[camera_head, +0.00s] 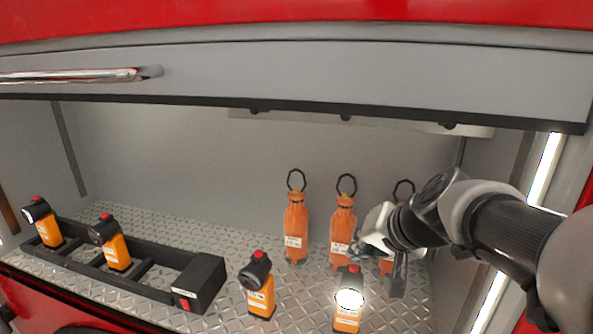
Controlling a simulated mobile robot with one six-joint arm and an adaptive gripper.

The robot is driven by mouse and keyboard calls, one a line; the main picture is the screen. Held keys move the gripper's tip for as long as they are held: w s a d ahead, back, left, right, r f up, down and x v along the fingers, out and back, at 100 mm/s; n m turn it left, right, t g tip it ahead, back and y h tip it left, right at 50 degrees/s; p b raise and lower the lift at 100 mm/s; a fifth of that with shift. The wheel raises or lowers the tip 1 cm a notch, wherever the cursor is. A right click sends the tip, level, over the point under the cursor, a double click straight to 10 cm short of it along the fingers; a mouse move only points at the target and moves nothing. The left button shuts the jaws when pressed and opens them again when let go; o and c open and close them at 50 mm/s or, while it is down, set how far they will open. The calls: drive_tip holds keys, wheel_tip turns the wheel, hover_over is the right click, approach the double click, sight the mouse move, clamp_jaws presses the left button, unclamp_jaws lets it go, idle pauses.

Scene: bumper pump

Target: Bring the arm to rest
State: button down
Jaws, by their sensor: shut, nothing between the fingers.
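My arm reaches in from the right edge of the camera_head view, into the open compartment. My gripper (397,284) hangs at its end, pointing down, in front of the orange bottles at the right. Its fingers are small and partly hidden here; it is shut and holds nothing. An orange lamp (347,312) with a bright lit head stands just left of and in front of the gripper; I cannot tell whether they touch.
A second lamp (260,288) stands on the tread-plate floor. Orange ringed bottles (295,232) stand behind. A black charger rack (160,287) holds two lamps at the left. The raised grey shutter (300,72) overhangs the opening; a light strip (545,170) edges the right.

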drive_tip(key=s+f+n+g+h+b, duration=0.2)
drive_tip(key=s+f+n+g+b, duration=0.1)
drive_tip(key=s+f+b, duration=1.5)
drive_tip(key=s+f+n, duration=0.1)
drive_tip(key=s+f, duration=0.6)
drive_tip(key=f, duration=0.2)
drive_tip(key=shift+s+d+n+g+h, duration=0.15)
drive_tip(key=shift+n+g+h, duration=0.15)
drive_tip(key=shift+n+h, duration=0.1)
